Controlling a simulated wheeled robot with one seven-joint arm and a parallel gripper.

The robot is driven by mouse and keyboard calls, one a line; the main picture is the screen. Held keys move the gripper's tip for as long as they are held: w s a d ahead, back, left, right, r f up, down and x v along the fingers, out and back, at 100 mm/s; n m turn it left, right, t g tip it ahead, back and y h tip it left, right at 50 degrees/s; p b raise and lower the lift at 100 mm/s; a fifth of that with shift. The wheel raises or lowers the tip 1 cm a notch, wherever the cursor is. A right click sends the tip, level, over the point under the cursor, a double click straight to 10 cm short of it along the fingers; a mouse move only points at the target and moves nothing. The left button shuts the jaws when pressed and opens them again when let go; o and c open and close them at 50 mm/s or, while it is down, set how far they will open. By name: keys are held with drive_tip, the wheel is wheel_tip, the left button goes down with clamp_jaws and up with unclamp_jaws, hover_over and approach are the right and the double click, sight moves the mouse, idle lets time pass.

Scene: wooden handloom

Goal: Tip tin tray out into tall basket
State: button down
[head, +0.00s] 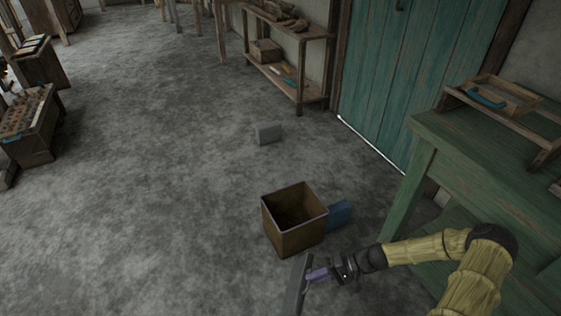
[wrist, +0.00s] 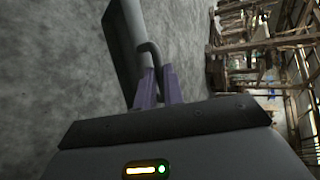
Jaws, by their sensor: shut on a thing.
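The tin tray (head: 297,286) is a dark grey, flat piece at the bottom of the head view, standing steeply on edge. In the wrist view the tray (wrist: 124,45) shows with a bent handle bar. My gripper (head: 317,275) has purple fingers, which also show in the wrist view (wrist: 157,88), shut on that handle. The tall basket (head: 300,236) is a brown, open-topped square box on the floor, just beyond the tray in the head view. Its visible inside is dark, and I cannot tell what lies in it. The tray's contents are hidden.
A blue object (head: 340,215) is on the floor against the basket's right side. A grey block (head: 267,133) lies farther back. A green table (head: 480,165) with a wooden tray (head: 510,95) stands at right.

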drive_tip(key=w+d+f+m+t+h, duration=0.1)
drive_tip(key=w+d+f+m+t, duration=0.3)
drive_tip(key=w+m+t, duration=0.35)
drive_tip(key=w+d+r+m+t+h, duration=0.2)
drive_tip(key=w+r+m+t+h, duration=0.2)
drive_tip(key=r+m+h, duration=0.2)
drive_tip(key=w+d+r+m+t+h+p, duration=0.1)
drive_tip(key=w+d+r+m+t+h, duration=0.1)
drive_tip(key=w+r+m+t+h, duration=0.2)
wheel_tip(320, 180, up, 3)
drive_tip(key=m+h, duration=0.1)
drive_tip(key=m, duration=0.2)
drive_tip(key=shift+w+d+h, duration=0.35)
drive_tip(key=shift+h, duration=0.05)
drive_tip(key=shift+a+f, duration=0.1)
